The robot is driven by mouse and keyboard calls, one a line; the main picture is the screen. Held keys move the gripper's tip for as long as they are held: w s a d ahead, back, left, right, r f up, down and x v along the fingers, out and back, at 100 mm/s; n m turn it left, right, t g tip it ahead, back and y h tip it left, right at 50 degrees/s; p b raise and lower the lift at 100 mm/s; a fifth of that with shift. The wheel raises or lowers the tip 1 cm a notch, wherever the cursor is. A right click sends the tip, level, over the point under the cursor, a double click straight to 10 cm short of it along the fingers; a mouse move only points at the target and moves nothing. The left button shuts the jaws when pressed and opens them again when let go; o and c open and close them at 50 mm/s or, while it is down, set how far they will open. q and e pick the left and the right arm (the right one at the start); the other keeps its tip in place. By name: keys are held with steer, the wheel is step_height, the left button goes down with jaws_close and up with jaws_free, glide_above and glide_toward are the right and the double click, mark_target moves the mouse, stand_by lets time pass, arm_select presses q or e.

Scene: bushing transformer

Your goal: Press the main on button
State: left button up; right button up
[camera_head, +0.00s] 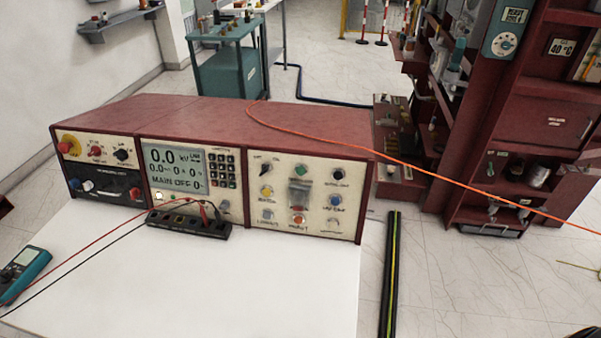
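The control console (210,112) is a long dark red cabinet with cream front panels, standing behind a white tabletop. Its screen (175,168) shows 0.0 kV and the words MAIN OFF. The right panel carries a green button (301,171), a yellow button (266,191), a blue button (335,200) and a red button (299,219). The small labels are too blurred to tell which is the main on button. The left panel has a red knob on a yellow plate (69,147). Neither gripper can be made out.
A black terminal block (188,224) with red and black leads sits before the screen. A blue meter (24,270) lies at the left. The white tabletop (240,290) is otherwise clear. An orange cable (330,140) crosses the console top to the right. A dark shape at lower right is unclear.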

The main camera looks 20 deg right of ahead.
jaws_close()
steer(key=shift+a, duration=0.2)
stand_by(0.5)
stand_by(0.4)
